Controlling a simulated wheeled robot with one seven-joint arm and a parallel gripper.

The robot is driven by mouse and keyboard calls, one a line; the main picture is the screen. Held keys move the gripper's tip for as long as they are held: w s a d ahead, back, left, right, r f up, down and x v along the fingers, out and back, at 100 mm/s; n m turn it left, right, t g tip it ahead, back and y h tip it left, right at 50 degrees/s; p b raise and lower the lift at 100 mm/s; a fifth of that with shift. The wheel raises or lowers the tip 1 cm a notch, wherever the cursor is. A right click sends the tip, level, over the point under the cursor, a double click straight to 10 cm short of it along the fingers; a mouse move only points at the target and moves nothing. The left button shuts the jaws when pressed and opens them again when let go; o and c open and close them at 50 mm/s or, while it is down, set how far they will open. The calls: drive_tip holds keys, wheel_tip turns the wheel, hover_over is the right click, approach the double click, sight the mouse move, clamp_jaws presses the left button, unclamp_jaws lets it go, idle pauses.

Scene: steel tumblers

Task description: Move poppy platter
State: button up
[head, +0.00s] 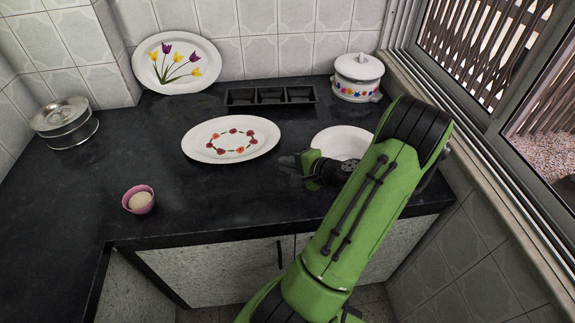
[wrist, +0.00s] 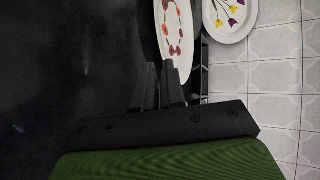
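The poppy platter (head: 213,151) is a white oval with a ring of red flowers. It lies on the dark counter in the middle of the head view. In the wrist view, part of the poppy platter (wrist: 176,38) shows beyond the fingers, cut off at the top. My gripper (head: 281,162) is just in front and to the right of the platter's right end, apart from it in the head view. In the wrist view my gripper (wrist: 159,66) has its fingers close together, with at most a narrow gap and nothing seen between them.
A tulip platter (head: 180,84) leans against the back wall. A black sectioned tray (head: 270,97) lies behind the poppy platter. A white plate (head: 343,140) is partly behind my arm. A lidded white pot (head: 357,79), steel container (head: 66,124) and pink bowl (head: 138,201) stand around; the left front counter (head: 70,220) is clear.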

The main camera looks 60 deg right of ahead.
sight(253, 164)
drive_tip(key=b+x, duration=0.2)
drive_tip(key=x, duration=1.3)
drive_tip(key=shift+w+f+b, duration=0.15)
drive_tip(key=shift+w+b, duration=0.2)
drive_tip(key=shift+w, duration=0.05)
clamp_jaws()
